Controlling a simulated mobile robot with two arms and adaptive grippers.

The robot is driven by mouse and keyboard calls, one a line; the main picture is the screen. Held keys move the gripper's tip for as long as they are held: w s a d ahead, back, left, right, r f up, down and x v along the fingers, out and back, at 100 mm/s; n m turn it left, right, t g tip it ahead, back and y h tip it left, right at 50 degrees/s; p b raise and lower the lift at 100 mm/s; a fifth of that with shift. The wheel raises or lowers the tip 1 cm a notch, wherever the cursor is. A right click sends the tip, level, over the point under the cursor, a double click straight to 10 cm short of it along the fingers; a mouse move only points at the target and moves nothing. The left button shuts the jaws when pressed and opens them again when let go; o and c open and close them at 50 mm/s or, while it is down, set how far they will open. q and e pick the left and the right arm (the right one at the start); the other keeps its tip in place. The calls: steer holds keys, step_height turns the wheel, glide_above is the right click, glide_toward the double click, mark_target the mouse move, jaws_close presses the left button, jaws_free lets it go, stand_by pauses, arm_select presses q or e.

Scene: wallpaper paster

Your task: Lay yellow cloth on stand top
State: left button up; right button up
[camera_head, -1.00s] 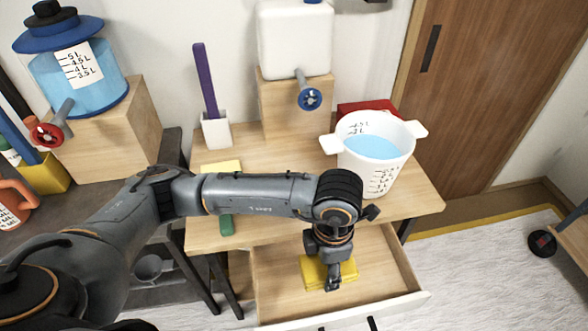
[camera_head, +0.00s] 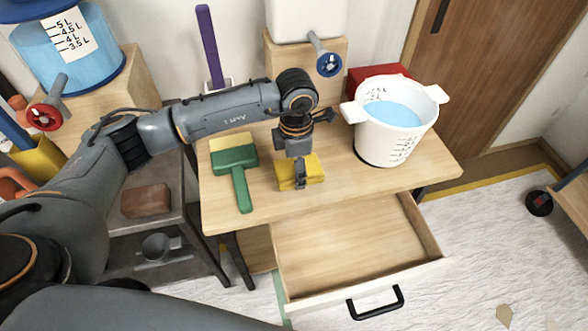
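The yellow cloth (camera_head: 316,170) is a folded pad at the front of the wooden stand top (camera_head: 345,184), between the green tool and the white bucket. My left gripper (camera_head: 300,183) points down at the cloth from above, its fingers against the cloth's middle. It appears shut on the cloth. I cannot tell whether the cloth touches the stand top or is held just above it. The open drawer (camera_head: 350,250) below the top is empty. My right gripper is not in view.
A green-handled tool (camera_head: 237,170) lies left of the cloth. A white bucket of blue liquid (camera_head: 393,125) stands to the right, with a red box (camera_head: 375,75) behind it. The pulled-out drawer juts forward, with its black handle (camera_head: 376,303) in front.

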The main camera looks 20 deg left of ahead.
arm_select(q)
steer(key=shift+w+a+f, duration=0.2)
steer(key=shift+w+f, duration=0.15)
steer(key=shift+f, duration=0.15)
steer(key=shift+w+a+f, duration=0.15)
steer(key=shift+w+f, duration=0.2)
steer(key=shift+f, duration=0.1)
steer(key=shift+w+a+f, duration=0.25)
steer(key=shift+w+f, duration=0.05)
steer(key=shift+f, duration=0.1)
step_height(320, 180, down, 2)
steer(key=shift+f+p, duration=0.15)
steer(key=shift+p, duration=0.6)
steer(key=shift+f, duration=0.35)
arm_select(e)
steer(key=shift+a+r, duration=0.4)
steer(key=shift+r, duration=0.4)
arm_select(q)
steer(key=shift+f, duration=0.1)
steer(key=shift+f+b, duration=0.2)
steer(key=shift+b, duration=0.1)
steer(key=o, duration=1.1)
steer(key=shift+r, duration=0.1)
steer(key=shift+o, duration=0.2)
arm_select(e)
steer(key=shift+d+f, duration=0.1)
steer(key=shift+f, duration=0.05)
